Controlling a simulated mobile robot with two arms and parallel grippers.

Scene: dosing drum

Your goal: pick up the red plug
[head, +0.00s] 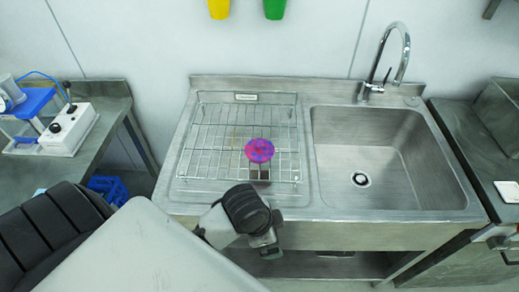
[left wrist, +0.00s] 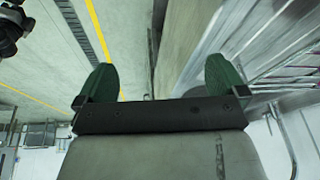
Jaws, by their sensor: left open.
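A round red-pink and purple patterned thing (head: 260,150) is at the front right of the wire rack; I cannot tell for sure whether it is the red plug. A small dark patch shows just below it, unclear at this size. My left gripper (head: 271,251) is at the front edge of the sink unit, nearer to me than the round thing and apart from it. In the left wrist view its two green fingers (left wrist: 160,82) stand wide apart with nothing between them. The round thing is not seen in that view. My right gripper is not in view.
The wire rack (head: 205,125) lies on the drainboard, left of the empty sink basin (head: 370,135) with its tall tap (head: 385,60). A bench with a white control box (head: 70,130) is at the left. Yellow and green bins (head: 274,8) hang on the back wall.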

